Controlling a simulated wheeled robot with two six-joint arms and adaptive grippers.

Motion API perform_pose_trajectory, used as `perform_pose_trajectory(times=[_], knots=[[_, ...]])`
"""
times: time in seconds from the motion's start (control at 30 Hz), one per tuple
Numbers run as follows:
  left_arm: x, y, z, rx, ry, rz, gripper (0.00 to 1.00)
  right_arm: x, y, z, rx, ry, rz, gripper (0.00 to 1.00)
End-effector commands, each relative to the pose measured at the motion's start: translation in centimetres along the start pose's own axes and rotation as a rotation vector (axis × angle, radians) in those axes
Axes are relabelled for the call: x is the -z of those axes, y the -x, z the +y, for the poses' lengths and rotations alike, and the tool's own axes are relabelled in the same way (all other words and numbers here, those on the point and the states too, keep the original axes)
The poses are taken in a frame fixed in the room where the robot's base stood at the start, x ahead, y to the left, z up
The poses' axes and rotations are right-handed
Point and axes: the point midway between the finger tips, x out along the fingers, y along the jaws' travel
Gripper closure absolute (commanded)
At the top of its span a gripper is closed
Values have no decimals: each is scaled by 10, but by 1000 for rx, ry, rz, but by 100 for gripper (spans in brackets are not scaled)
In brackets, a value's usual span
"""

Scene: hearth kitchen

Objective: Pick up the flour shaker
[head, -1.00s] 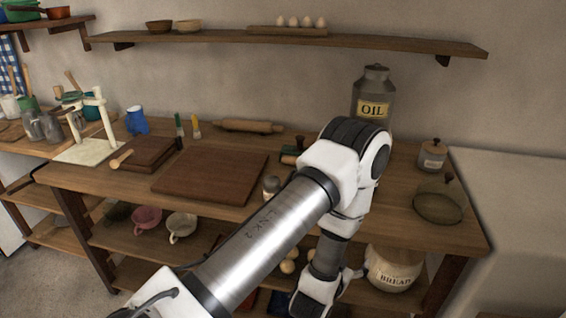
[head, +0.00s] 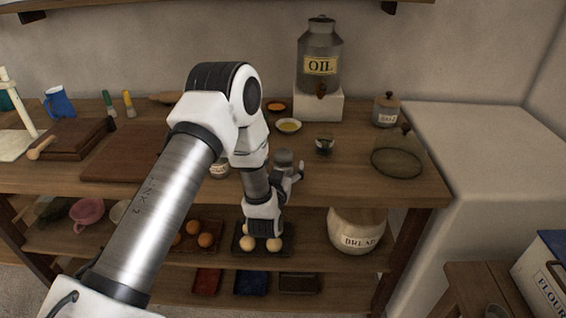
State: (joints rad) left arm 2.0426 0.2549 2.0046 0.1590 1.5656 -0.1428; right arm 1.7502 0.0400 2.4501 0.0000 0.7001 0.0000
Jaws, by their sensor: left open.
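A small shaker with a grey metal lid (head: 284,158) stands on the wooden table, right at my left gripper (head: 292,173). The gripper is open; its fingers are at the shaker's lower part, and I cannot tell whether they touch it. A second small jar with a pale label (head: 219,169) stands further left, mostly hidden behind my left arm. I cannot read either label, so I cannot tell which is the flour shaker. My right gripper is not in view.
Behind stand an oil can (head: 320,62) on a white block, a small yellow-filled dish (head: 289,126) and a small dark-topped jar (head: 324,144). A glass dome (head: 397,162) stands right. A bread crock (head: 356,232) and eggs (head: 205,240) are on the shelf below.

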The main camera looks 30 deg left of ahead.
Motion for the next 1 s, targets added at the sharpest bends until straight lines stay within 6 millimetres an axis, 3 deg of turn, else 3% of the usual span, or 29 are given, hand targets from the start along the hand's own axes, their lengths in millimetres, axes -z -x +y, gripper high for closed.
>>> perform_pose_trajectory(times=[0.2, 0.4, 0.77, 1.0], knots=[[-1, -2, 0, 0, -1, -1, 13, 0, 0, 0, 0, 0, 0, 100], [-1, -1, 0, 0, -1, -1, 83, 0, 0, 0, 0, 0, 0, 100], [1, -2, 0, 0, 0, 0, 83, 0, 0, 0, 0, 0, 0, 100], [20, -2, 0, 0, 0, 1, 83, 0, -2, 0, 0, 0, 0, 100]])
